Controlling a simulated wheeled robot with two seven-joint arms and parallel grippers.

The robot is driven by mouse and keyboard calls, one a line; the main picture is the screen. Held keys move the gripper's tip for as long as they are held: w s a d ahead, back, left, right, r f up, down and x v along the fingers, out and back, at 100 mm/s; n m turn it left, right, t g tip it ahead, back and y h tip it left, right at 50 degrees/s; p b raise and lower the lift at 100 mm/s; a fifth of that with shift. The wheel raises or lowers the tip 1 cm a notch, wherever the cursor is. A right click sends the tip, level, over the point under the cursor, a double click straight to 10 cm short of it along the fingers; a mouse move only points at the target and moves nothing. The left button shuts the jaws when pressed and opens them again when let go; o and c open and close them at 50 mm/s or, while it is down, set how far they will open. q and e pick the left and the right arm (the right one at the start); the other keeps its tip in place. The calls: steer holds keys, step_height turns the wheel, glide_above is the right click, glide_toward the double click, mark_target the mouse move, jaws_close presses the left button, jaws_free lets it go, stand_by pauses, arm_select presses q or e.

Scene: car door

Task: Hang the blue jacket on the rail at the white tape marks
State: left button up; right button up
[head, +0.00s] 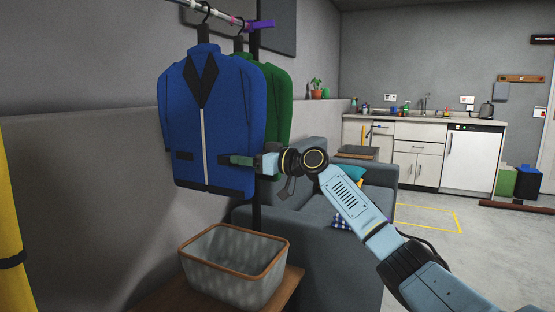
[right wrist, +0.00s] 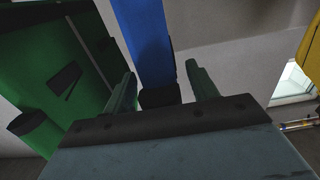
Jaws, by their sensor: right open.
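The blue jacket (head: 212,120) hangs upright from a dark hanger on the rail (head: 222,17), its front towards me. The rail has pale and purple stretches; I cannot clearly pick out the white tape marks. A green jacket (head: 279,105) hangs just behind it. My right gripper (head: 232,160) is at the blue jacket's lower right side. In the right wrist view my right gripper (right wrist: 162,85) is open, and a narrow blue part of the jacket (right wrist: 143,35) with a black end shows between the fingers. I cannot tell whether they touch. My left gripper is out of view.
A grey sofa (head: 345,225) is behind my right arm. A yellow object (head: 12,220) is at the left edge. A kitchen counter (head: 420,120) is at the back.

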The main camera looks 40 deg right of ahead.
steer(key=v, duration=1.1)
steer(key=shift+s+r, duration=0.1)
steer(key=shift+r, duration=0.05)
